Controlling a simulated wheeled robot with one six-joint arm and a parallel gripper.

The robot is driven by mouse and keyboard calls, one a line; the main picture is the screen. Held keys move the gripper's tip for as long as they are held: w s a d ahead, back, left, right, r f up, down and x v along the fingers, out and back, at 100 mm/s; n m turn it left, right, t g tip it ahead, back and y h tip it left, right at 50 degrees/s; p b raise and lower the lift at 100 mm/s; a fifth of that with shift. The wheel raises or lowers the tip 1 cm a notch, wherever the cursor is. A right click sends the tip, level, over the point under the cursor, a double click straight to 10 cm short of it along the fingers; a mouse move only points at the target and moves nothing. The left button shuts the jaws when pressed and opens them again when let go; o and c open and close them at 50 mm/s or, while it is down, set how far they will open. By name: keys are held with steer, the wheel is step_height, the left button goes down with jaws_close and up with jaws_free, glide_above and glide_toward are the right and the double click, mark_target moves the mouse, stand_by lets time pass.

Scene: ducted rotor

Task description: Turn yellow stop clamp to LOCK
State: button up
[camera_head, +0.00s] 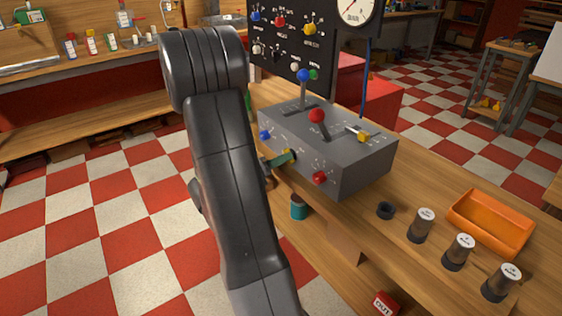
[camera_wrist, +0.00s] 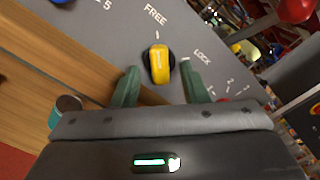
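The yellow stop clamp (camera_wrist: 159,64) is a small yellow handle on a dark round base, on the grey face of the control box (camera_head: 345,158). In the wrist view its handle points up, roughly at the FREE mark; the LOCK mark is to its right. In the head view the clamp (camera_head: 289,153) is small and partly hidden by my gripper (camera_head: 281,160). In the wrist view my gripper (camera_wrist: 160,84) has its two green fingers apart, one on each side of the clamp's lower end. I cannot tell whether they touch it.
Blue (camera_head: 265,135) and red (camera_head: 320,178) knobs sit on the same face, left and right of the clamp. Levers with blue and red balls (camera_head: 317,116) rise from the top. Canisters and an orange tray (camera_head: 490,222) stand on the bench at right.

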steer(key=shift+w+d, duration=0.25)
steer(key=shift+d, duration=0.15)
jaws_close()
steer(key=shift+f+m+b, duration=0.1)
steer(key=shift+m+b, duration=0.2)
steer(key=shift+m, duration=0.1)
steer(key=m+b, duration=1.5)
steer(key=m, duration=0.2)
steer(key=shift+w+a, duration=0.1)
stand_by(0.3)
